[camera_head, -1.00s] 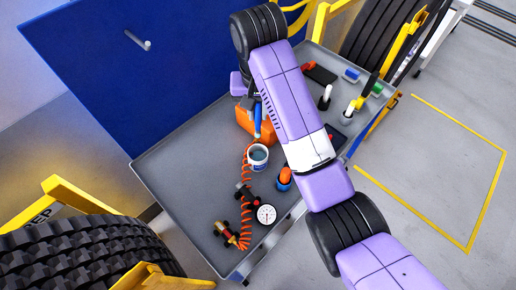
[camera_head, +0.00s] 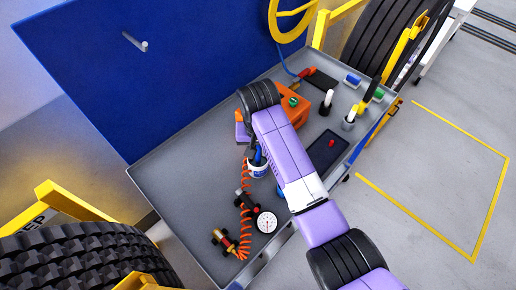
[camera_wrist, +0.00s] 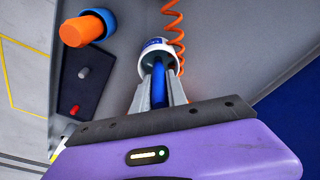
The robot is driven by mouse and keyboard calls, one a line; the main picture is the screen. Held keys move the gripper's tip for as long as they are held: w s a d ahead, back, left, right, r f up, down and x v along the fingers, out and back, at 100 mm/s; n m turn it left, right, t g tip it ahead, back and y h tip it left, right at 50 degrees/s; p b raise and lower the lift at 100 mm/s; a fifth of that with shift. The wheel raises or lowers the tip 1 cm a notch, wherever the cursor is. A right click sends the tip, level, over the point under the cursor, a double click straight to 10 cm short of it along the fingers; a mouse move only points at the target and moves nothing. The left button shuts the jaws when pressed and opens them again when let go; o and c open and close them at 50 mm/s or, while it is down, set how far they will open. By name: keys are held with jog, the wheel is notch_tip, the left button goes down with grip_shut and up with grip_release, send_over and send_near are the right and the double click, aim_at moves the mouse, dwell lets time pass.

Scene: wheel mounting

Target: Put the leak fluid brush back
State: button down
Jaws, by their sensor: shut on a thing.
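The leak fluid brush shows as a blue handle (camera_wrist: 158,86) between the fingers of my gripper (camera_wrist: 160,98) in the wrist view. My gripper is shut on it. The white pot with a blue label (camera_wrist: 157,50) is straight beyond the fingertips, and the brush's far end is at or inside its mouth. In the head view, the pot (camera_head: 258,171) stands on the grey cart top, and the blue handle (camera_head: 258,157) shows just over it, beside my arm. The bristles are hidden, and I cannot tell how deep the brush sits.
A coiled orange hose (camera_head: 243,212), a dial gauge (camera_head: 266,222) and a brass fitting (camera_head: 224,239) lie near the pot. An orange bottle with a blue collar (camera_wrist: 86,30) and a dark tray (camera_head: 326,150) are close by. The cart's left part is bare.

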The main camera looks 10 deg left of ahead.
jog(key=shift+f, duration=0.4)
jog(key=c, duration=1.3)
grip_release()
jog(key=shift+f, duration=0.1)
jog(key=shift+f+b, duration=0.2)
jog(key=shift+b, duration=0.2)
jog(key=r, duration=0.2)
jog(key=r+b, duration=0.1)
jog(key=r, duration=0.2)
jog(key=s+r, duration=0.1)
jog(key=r, duration=0.2)
jog(key=shift+d+b, duration=0.1)
jog(key=shift+b, duration=0.2)
